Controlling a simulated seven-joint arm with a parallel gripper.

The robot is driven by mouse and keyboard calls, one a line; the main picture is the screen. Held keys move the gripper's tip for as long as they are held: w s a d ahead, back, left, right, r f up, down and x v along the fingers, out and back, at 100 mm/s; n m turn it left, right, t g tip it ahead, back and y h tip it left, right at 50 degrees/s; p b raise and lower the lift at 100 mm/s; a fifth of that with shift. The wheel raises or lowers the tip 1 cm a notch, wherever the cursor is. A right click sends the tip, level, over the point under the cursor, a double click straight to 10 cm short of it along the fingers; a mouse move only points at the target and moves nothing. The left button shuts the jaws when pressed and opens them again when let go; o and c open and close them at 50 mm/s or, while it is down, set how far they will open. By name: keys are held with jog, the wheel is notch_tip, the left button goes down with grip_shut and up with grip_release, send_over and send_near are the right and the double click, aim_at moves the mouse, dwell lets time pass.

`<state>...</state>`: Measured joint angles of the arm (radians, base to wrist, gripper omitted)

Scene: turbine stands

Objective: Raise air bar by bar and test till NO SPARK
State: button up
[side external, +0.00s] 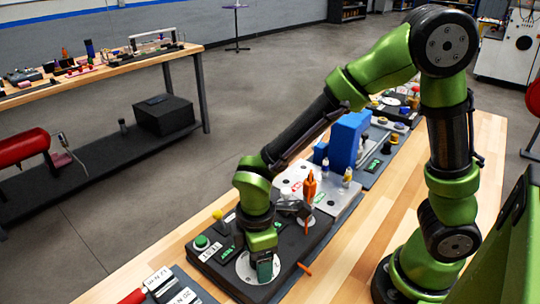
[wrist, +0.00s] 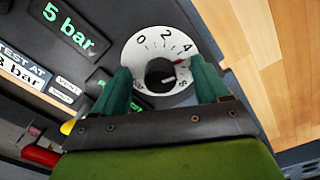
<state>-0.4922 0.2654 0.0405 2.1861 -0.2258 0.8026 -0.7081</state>
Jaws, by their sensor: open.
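In the wrist view a white pressure dial (wrist: 135,50) carries the numbers 0, 2 and 4 and further marks partly hidden. Its dark round knob (wrist: 160,75) has a red mark just past the 4. A green display (wrist: 68,28) beside it reads "5 bar". A label (wrist: 22,70) reads "TEST AT" and a bar figure whose digit is cut off. My gripper (wrist: 160,80) is open, with its green fingers on either side of the knob; contact cannot be told. In the side view my gripper (side external: 264,270) points down over the white dial (side external: 243,268).
A green button (side external: 201,242) and a yellow knob (side external: 218,214) stand on the same dark panel. An orange-handled tool (side external: 310,186) and a blue block (side external: 347,140) stand behind. Bare wooden bench (side external: 350,255) lies to the right.

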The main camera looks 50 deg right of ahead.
jog(key=shift+r, duration=2.5)
jog(key=shift+f+m, duration=0.1)
jog(key=shift+m, duration=0.3)
jog(key=shift+s+d+m, duration=0.1)
jog(key=shift+s+m, duration=0.3)
jog(key=shift+m, duration=0.3)
jog(key=s+d+r+m+t+y, duration=0.1)
jog(key=s+d+r+m+t, duration=0.1)
jog(key=d+r+m, duration=0.4)
jog(key=s+d+r+m+t+y, duration=0.1)
jog(key=d+r+m+t, duration=0.4)
jog(key=d+r+m, duration=0.2)
jog(key=shift+s+r+m, duration=0.4)
jog(key=shift+r, duration=0.1)
jog(key=shift+c, duration=0.4)
